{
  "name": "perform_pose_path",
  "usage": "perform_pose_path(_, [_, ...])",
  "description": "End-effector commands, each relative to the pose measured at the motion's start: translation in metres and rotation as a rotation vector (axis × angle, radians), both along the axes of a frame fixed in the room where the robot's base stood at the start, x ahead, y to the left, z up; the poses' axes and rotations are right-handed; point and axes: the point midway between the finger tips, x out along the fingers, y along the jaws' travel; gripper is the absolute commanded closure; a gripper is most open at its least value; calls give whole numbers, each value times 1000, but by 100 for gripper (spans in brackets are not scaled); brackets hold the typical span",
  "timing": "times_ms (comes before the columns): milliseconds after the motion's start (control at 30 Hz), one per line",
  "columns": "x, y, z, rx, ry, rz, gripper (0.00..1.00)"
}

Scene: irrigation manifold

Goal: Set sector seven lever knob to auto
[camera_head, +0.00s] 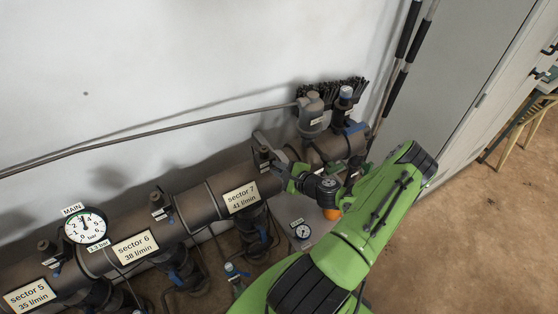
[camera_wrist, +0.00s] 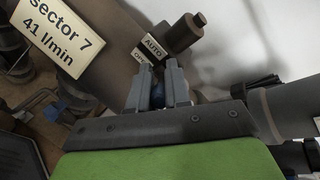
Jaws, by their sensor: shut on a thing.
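The sector 7 label (camera_head: 241,198), reading 41 l/min, sits on the thick grey pipe; it also shows at the upper left of the wrist view (camera_wrist: 62,32). Beside it are two small plates, AUTO (camera_wrist: 153,46) and one that seems to read OPEN (camera_wrist: 140,58), next to a dark cylindrical fitting (camera_wrist: 185,34). My gripper (camera_wrist: 158,82) has its grey fingers close below these plates. It is shut on a small dark-blue piece (camera_wrist: 158,96), apparently the lever knob, mostly hidden between the fingers. In the head view my gripper (camera_head: 273,156) is at the pipe right of the label; the knob is hidden there.
The sector 6 label (camera_head: 135,247) and MAIN gauge (camera_head: 86,226) are to the left along the manifold. A small gauge (camera_head: 302,232) is below.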

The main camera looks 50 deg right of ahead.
Motion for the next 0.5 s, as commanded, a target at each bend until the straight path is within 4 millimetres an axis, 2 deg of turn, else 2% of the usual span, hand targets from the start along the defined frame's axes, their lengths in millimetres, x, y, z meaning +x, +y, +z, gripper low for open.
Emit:
perform_pose_path(33, [1, 0, 8, 4, 19, 2, 100])
perform_pose_path(500, [2, 0, 6, 32, 99, 1, 100])
